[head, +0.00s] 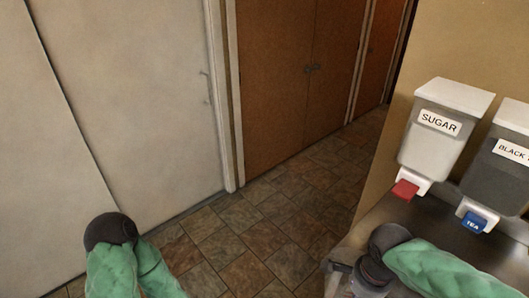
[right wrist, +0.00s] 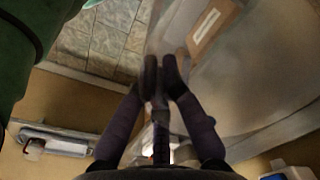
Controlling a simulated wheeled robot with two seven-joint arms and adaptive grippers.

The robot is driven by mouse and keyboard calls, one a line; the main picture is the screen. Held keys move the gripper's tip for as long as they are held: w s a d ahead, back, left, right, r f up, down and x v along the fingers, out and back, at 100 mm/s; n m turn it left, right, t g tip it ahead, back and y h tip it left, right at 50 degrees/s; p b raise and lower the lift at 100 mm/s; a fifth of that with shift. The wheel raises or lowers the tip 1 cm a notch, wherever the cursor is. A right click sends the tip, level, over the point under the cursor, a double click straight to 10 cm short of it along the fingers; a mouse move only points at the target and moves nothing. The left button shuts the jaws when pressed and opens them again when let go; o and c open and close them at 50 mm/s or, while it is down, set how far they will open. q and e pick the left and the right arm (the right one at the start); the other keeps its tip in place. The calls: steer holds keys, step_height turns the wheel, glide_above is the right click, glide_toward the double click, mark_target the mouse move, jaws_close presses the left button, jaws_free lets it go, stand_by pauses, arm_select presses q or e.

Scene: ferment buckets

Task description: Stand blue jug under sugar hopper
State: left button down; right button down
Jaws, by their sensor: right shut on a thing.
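The sugar hopper (head: 432,130) hangs on the wall at the right of the head view, grey with a white lid, a SUGAR label and a red lever (head: 405,190) below. My right gripper (right wrist: 162,68) is shut at the edge of a see-through jug (right wrist: 225,75) with a pale label. I see no clear blue on this jug. In the head view the jug (head: 335,283) is mostly cut off and hidden by my right arm, left of and nearer than the sugar hopper. I cannot tell whether it touches the counter. My left gripper is out of view.
A dark grey hopper (head: 497,165) with a BLACK label and a blue TEA lever (head: 473,221) hangs right of the sugar hopper. A dark counter (head: 440,218) lies below both. Tiled floor (head: 230,230) is open to the left, before brown doors (head: 300,80).

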mark_target(338, 276)
steer(key=w+f+n, duration=0.2)
steer(key=w, duration=0.1)
steer(key=w+a+f+n, duration=0.1)
steer(key=w+f+n, duration=0.1)
steer(key=n, duration=0.1)
steer(key=w+f+n, duration=0.2)
steer(key=w, duration=0.1)
steer(key=shift+w+a+f+n, duration=0.25)
steer(key=shift+w+a+n, duration=0.05)
steer(key=shift+a, duration=0.1)
steer(key=w+a+f+n, duration=0.2)
steer(key=w+f+n, duration=0.5)
steer(key=f, duration=0.3)
steer(key=shift+a+f+n+g+y+b, duration=0.3)
steer(key=shift+a+n+b, duration=0.1)
steer(key=shift+n, duration=0.3)
steer(key=shift+r, duration=0.1)
